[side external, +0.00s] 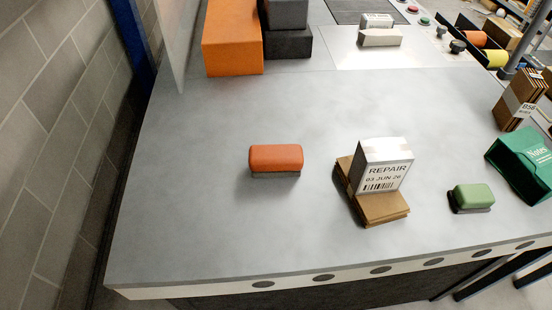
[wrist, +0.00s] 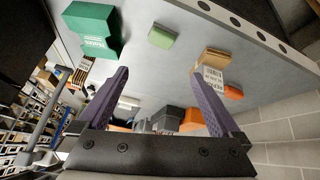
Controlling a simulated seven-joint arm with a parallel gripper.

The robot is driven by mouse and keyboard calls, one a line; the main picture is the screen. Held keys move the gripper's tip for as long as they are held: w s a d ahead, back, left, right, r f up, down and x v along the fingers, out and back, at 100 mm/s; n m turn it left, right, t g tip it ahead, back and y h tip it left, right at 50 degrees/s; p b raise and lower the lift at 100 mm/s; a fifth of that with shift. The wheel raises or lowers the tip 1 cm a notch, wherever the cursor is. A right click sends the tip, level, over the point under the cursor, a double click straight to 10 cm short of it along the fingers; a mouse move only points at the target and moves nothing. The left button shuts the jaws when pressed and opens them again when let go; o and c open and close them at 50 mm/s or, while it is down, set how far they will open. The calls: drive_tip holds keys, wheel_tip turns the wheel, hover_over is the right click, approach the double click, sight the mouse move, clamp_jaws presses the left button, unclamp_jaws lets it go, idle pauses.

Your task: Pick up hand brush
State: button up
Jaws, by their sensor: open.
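No object is plainly marked as a hand brush; two rounded blocks with dark undersides look brush-like, and I cannot tell which is meant. The orange block (side external: 276,157) lies on the grey table left of centre; it also shows at the right of the wrist view (wrist: 233,92). The green block (side external: 472,196) lies near the front right; in the wrist view it is at top centre (wrist: 162,37). My gripper (wrist: 158,72) is open and empty, its two purple fingers wide apart, with both blocks beyond the fingertips. It does not show in the side external view.
A REPAIR box (side external: 382,165) on flat brown cardboard (side external: 383,208) stands between the blocks. A green box (side external: 522,163) and brown cartons (side external: 518,99) stand at right. A large orange box (side external: 232,38) stands at the back left.

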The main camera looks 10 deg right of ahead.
drive_tip(key=w+a+r+n+y, duration=0.1)
drive_tip(key=w+a+r+n, duration=0.25)
drive_tip(key=w, duration=0.25)
drive_tip(key=w+a+r+n+g+y, duration=0.1)
drive_tip(key=w+a+r+n, duration=0.2)
drive_tip(key=w, duration=0.4)
drive_tip(key=w+a+r+n+y, duration=0.1)
drive_tip(key=w+a+r, duration=0.3)
drive_tip(key=w+a, duration=0.15)
drive_tip(key=n+g, duration=0.5)
drive_tip(key=n, duration=0.2)
hover_over(280, 152)
drive_tip(key=d, duration=0.4)
wheel_tip(280, 152, down, 22)
drive_tip(key=shift+m+y, duration=0.25)
drive_tip(key=shift+y, duration=0.15)
drive_tip(key=x, duration=0.7)
drive_tip(key=shift+s, duration=0.35)
drive_tip(key=shift+x, duration=2.95)
drive_tip(key=shift+w, duration=0.2)
drive_tip(key=shift+f, duration=0.15)
